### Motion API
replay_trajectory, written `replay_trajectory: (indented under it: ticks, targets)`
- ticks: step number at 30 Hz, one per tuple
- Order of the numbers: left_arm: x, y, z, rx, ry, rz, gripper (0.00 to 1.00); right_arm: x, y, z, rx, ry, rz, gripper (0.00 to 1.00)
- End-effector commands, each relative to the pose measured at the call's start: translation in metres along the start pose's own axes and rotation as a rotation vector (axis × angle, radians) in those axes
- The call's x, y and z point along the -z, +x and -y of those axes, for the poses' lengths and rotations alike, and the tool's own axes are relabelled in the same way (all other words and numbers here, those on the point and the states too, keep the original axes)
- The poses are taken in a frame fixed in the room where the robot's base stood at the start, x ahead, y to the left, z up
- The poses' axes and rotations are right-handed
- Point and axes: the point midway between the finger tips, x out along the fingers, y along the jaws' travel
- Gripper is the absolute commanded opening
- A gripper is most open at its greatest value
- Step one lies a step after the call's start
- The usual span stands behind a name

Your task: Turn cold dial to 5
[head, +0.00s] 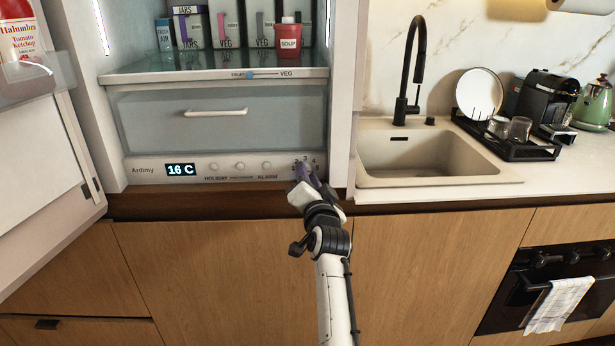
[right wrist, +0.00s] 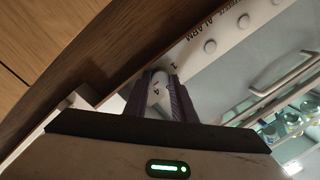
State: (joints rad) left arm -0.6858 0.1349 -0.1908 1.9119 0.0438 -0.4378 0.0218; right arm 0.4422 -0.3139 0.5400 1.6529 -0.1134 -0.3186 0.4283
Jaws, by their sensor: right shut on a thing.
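The cold dial (right wrist: 158,88) is a small white knob at the right end of the fridge's control panel (head: 146,171). In the head view my gripper mostly hides it, with small numbers such as 3 and 4 showing around it. My right gripper (head: 307,174) reaches up to the panel from below. Its purple-grey fingers are shut on the dial, one on each side, as the right wrist view shows. The dial's exact setting cannot be read. The panel's display (head: 181,169) reads 16 C. My left gripper is in neither view.
The fridge door (head: 40,150) stands open at the left. A clear drawer (head: 180,125) is above the panel, with buttons (head: 240,166) left of the dial. A sink (head: 425,160) is at the right, and wooden cabinets (head: 420,265) are below.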

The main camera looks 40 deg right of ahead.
Motion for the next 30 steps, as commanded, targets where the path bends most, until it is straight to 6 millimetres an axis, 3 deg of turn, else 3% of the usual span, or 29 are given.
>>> replay_trajectory:
  ticks: [13,24,30]
  targets:
    - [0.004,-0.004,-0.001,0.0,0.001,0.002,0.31,0.005,0.0,0.004,0.0,0.0,-0.001,0.31]
    - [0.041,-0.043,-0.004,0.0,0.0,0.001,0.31,0.042,0.0,0.045,0.005,0.003,-0.003,0.31]
    - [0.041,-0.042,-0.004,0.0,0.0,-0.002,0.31,0.06,0.0,0.063,0.004,0.003,-0.003,0.31]
